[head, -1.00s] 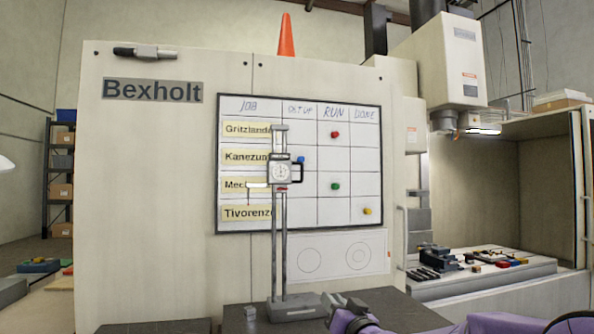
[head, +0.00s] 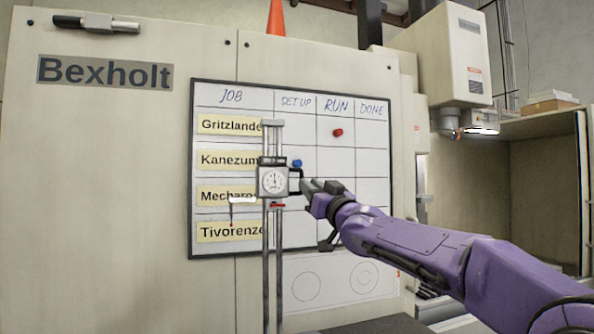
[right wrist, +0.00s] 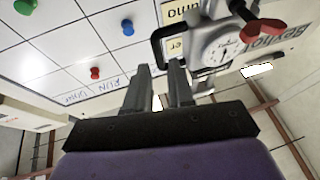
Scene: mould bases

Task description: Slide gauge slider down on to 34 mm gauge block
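The gauge slider (head: 273,181) has a round white dial and a black bracket handle (head: 297,181) on its right. It sits high on the twin upright columns (head: 272,270) of the height gauge. My right gripper (head: 306,188) is just right of the handle in the head view. In the right wrist view its fingers (right wrist: 158,72) are apart with a gap between them, and the handle (right wrist: 157,42) lies at or just beyond the fingertips. Contact cannot be told. The gauge base and the 34 mm gauge block are out of view now. My left gripper is not in view.
A whiteboard (head: 340,240) with coloured magnets is on the machine panel behind the gauge. A dark plate top (head: 370,325) shows at the bottom edge. A machine spindle head (head: 450,60) hangs at the right. The space left of the gauge looks clear.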

